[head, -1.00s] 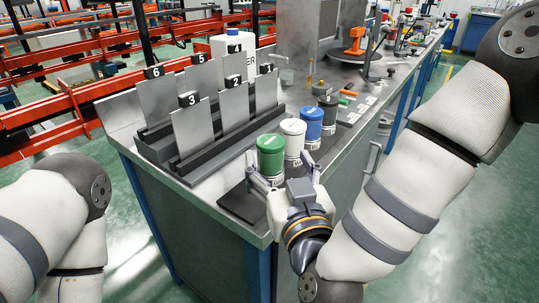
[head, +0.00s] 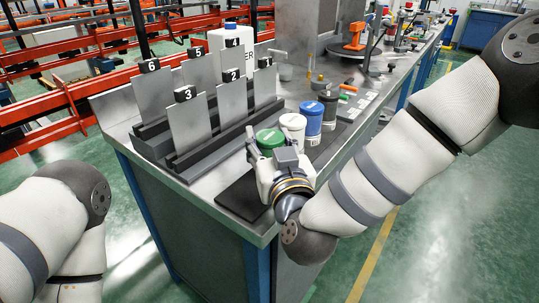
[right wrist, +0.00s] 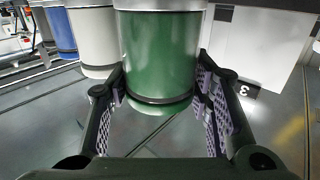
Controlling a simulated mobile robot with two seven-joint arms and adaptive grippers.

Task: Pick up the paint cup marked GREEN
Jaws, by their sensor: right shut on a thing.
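The green paint cup (head: 268,139) is at the near end of a row of paint cups on the metal bench; its green lid shows in the head view and its body is mostly hidden by my gripper. My right gripper (head: 262,152) is around this cup. In the right wrist view the green cup (right wrist: 160,55) stands between the two padded fingers, which press on its sides. I cannot tell whether its base touches the mat. My left arm is at the left edge, and its gripper is out of view.
White (head: 293,128), blue (head: 311,122) and black (head: 328,109) cups stand in a row beyond the green one. A rack (head: 190,155) of numbered metal plates stands close to the left. A dark mat (head: 243,196) has bare room at its near end.

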